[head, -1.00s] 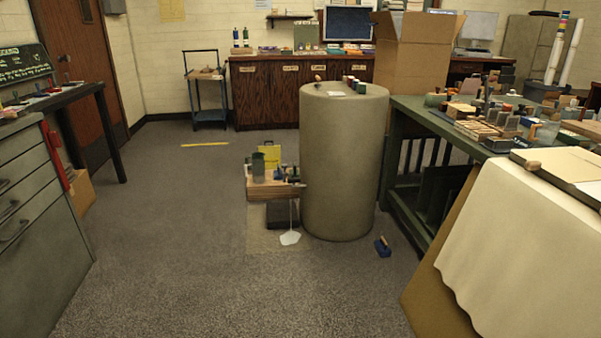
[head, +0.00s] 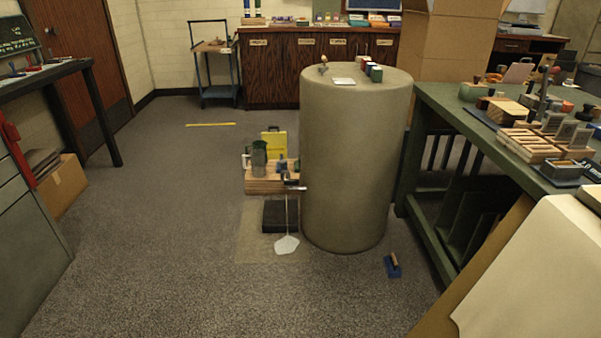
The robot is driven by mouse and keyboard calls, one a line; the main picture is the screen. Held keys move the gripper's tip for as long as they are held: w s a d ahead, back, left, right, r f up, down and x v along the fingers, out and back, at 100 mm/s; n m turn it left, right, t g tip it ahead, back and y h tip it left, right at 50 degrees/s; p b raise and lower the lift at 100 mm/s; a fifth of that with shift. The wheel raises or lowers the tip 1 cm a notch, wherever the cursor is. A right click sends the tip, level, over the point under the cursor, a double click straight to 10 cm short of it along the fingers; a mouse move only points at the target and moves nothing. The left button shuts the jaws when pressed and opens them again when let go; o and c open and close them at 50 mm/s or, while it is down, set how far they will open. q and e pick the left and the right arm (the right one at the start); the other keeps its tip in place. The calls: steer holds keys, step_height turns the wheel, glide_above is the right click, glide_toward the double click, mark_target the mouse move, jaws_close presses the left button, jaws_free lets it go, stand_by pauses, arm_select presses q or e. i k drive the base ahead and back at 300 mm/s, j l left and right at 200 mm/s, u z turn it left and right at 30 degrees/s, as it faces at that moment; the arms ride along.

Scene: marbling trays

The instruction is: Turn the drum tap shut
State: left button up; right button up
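The drum (head: 345,165) is a tall beige-grey cylinder standing on the floor near the middle of the head view. The tap (head: 291,182) sticks out low from its left side, small and dark; its handle position is too small to tell. A thin brownish stream (head: 286,213) hangs below the tap, down to a pale puddle (head: 286,245) on the floor. Neither of my grippers is in view.
A wooden crate or block (head: 262,185) with cans and a yellow case stands left of the tap, beside a dark box (head: 280,216). A blue-based brush (head: 393,266) lies right of the drum. A green workbench (head: 440,215) borders the right. Floor ahead and left is open.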

mark_target(290, 182)
steer(key=i+l, duration=0.15)
steer(key=i, duration=0.5)
steer(key=i+l, duration=0.1)
steer(key=i, duration=0.6)
steer(key=i+l, duration=0.15)
steer(key=i, duration=0.5)
steer(key=i+l, duration=0.1)
steer(key=i, duration=0.6)
